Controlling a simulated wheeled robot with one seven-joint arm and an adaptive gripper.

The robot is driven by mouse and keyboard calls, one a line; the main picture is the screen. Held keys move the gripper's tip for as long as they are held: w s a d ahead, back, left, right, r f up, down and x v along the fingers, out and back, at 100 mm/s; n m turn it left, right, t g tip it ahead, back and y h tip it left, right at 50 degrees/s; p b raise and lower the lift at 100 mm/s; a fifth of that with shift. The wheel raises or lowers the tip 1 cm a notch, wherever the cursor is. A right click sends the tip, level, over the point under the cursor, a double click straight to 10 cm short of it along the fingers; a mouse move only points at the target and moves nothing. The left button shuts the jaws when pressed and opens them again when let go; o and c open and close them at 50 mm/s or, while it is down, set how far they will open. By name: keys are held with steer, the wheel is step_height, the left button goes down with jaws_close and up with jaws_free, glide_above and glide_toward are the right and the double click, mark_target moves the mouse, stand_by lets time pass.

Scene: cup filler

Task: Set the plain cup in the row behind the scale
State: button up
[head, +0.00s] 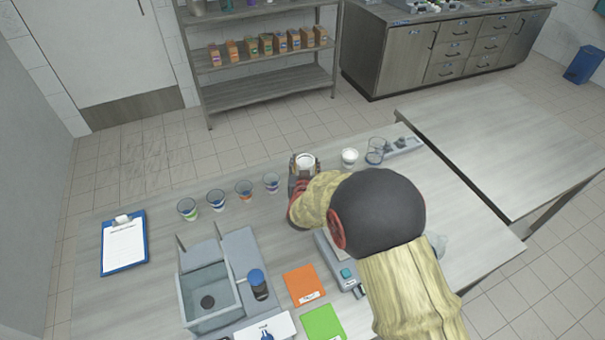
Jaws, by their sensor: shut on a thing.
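My gripper (304,170) is shut on a cup (306,160) with a pale, whitish inside, at the back of the table. The fingers hide most of its wall, so I cannot tell whether it bears a band or touches the tabletop. To its left, several clear cups with coloured bands stand in a slanting row, the nearest being a blue-marked cup (271,183). To its right stand a cup with white contents (349,157) and a clear, empty-looking cup (375,150).
An orange card (303,285) and a green card (323,323) lie left of the scale. A grey open box (207,318) and a clipboard (123,243) are further left. A second table (500,140) stands beyond.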

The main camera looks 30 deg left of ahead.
steer(key=w+a+f, duration=0.1)
steer(key=f, duration=0.1)
steer(key=w+a+f, duration=0.1)
steer(key=w+a+f+b, duration=0.1)
steer(key=f, duration=0.1)
steer(key=shift+w+f, duration=0.25)
steer(key=shift+f, duration=0.1)
steer(key=shift+w+a+f, duration=0.1)
steer(key=shift+w+f, duration=0.05)
steer(key=shift+f, duration=0.15)
steer(key=shift+f+b, duration=0.45)
steer(key=shift+f, duration=0.9)
steer(key=shift+f, duration=0.2)
steer(key=o, duration=0.7)
steer(key=shift+r, duration=0.1)
steer(key=shift+r, duration=0.15)
steer(key=p+v, duration=0.1)
steer(key=v, duration=1.1)
steer(key=shift+p, duration=0.4)
